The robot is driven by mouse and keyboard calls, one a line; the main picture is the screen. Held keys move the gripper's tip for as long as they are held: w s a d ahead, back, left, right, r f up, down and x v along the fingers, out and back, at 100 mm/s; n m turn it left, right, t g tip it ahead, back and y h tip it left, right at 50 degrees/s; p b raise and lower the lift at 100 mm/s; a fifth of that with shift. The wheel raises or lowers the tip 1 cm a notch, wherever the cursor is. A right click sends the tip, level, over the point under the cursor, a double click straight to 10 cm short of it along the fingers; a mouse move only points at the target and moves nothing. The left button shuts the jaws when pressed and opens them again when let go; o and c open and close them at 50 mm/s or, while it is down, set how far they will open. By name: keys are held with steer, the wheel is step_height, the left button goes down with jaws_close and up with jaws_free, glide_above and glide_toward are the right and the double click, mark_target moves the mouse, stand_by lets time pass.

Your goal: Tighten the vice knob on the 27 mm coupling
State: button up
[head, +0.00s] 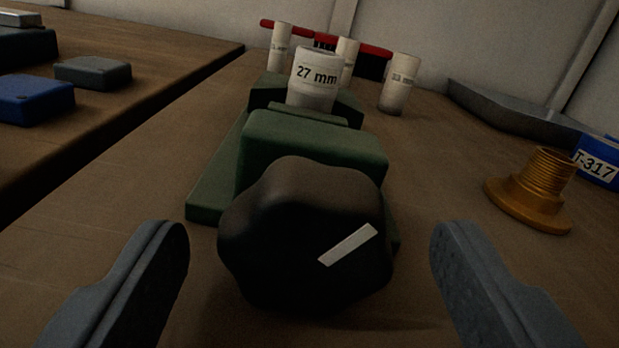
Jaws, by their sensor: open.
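The black lobed vice knob (295,225) faces me at the front of the green vice (312,140). A white bar mark on the knob slants up to the right. The white coupling labelled 27 mm (315,78) stands upright at the vice's far end, by its jaws; its lower part is partly hidden, so I cannot tell how firmly it is held. My gripper (312,250) is open, with one finger on each side of the knob. Gaps show between the knob and both fingers.
Other white couplings (400,85) stand behind, near a red-handled tool (375,50). A brass threaded flange (540,190) and a blue T-317 item (598,160) are at right. Blue (35,98) and grey (93,72) blocks are at left, beyond a dark gap.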

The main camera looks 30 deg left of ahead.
steer(key=shift+x, duration=1.1)
steer(key=shift+c, duration=0.3)
steer(key=c, duration=0.9)
steer(key=shift+d, duration=0.15)
steer(key=shift+c, duration=0.2)
steer(key=shift+r+p, duration=0.1)
steer(key=shift+p, duration=0.25)
